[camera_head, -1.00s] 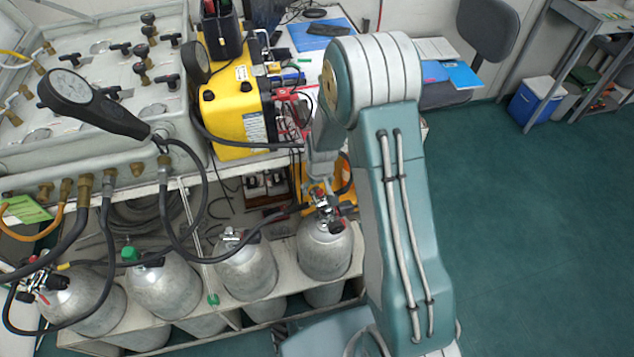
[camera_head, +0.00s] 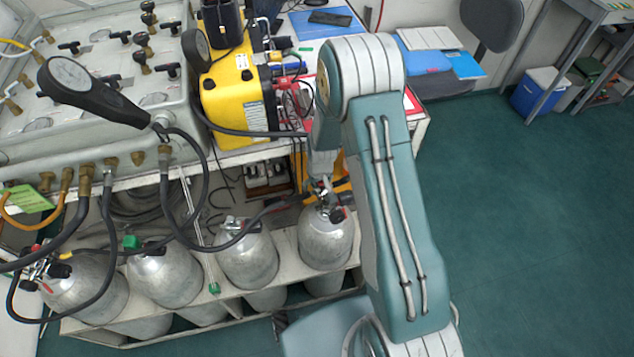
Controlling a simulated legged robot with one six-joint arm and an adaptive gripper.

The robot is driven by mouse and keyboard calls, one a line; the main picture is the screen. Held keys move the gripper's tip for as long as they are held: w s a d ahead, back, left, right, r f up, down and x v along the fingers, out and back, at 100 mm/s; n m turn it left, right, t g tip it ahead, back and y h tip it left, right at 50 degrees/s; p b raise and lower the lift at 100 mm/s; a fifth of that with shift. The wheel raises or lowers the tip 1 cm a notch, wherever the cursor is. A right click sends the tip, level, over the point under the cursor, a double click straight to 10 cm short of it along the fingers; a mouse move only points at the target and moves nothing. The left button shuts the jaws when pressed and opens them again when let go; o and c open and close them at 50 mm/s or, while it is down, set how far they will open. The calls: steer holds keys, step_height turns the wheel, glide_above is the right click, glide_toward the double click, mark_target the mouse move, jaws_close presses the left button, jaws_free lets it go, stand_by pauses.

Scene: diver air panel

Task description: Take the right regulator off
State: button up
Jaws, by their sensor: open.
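The right regulator (camera_head: 323,188) sits on the valve at the top of the rightmost grey cylinder (camera_head: 326,243). A black knob (camera_head: 337,214) and a dark hose leading left show beside it. My arm comes down from above, and my gripper (camera_head: 321,172) is right at the regulator, just over the cylinder top. The gripper is open, but its fingers are small and mostly hidden by my wrist. I cannot tell whether they touch the regulator. Another regulator (camera_head: 45,270) with hoses is on the leftmost cylinder (camera_head: 88,290).
Two more cylinders (camera_head: 165,277) (camera_head: 249,262) stand between them in a pale rack (camera_head: 225,309). The valve panel (camera_head: 95,120) with a handheld gauge (camera_head: 80,88) is above left. A yellow case (camera_head: 236,95) stands behind. Green floor (camera_head: 530,230) is clear at right.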

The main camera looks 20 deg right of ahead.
steer(key=shift+c, duration=0.3)
jaws_close()
steer(key=shift+s+d+r, duration=0.1)
steer(key=shift+s+d, duration=0.05)
steer(key=shift+s, duration=0.05)
stand_by(0.5)
steer(key=shift+w+r, duration=0.1)
steer(key=shift+r, duration=2.1)
